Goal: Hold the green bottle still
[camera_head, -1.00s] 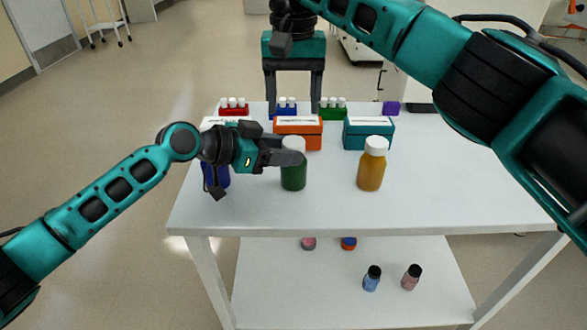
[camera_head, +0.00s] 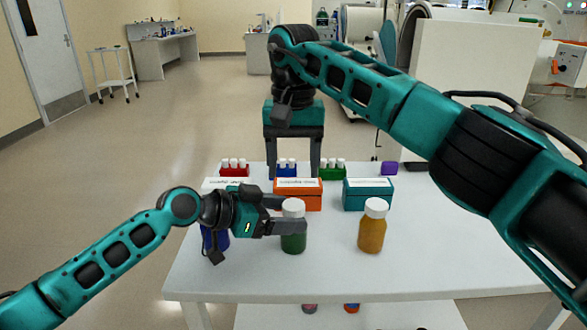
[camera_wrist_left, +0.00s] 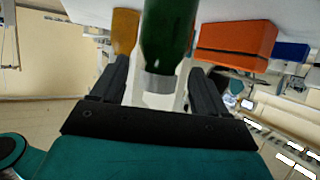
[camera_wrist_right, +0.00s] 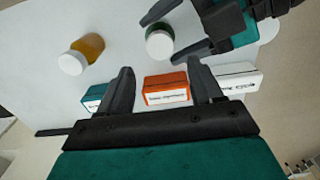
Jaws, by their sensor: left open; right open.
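The green bottle (camera_head: 293,243) with a white cap stands upright on the white table. In the left wrist view the green bottle (camera_wrist_left: 168,35) is between my left fingers, with a gap on each side. My left gripper (camera_head: 286,216) is open around its upper part, one finger crossing in front of it. The right wrist view shows its white cap (camera_wrist_right: 159,44) between the same left fingers (camera_wrist_right: 172,32). My right gripper (camera_head: 293,170) is open and empty, pointing down over the back of the table, above the orange box (camera_wrist_right: 165,82).
An amber bottle (camera_head: 372,232) stands right of the green one. A blue bottle (camera_head: 213,240) is partly hidden behind my left wrist. Orange, teal (camera_head: 368,194) and white boxes stand behind, with vial racks (camera_head: 333,172) farther back. The table's front right is clear.

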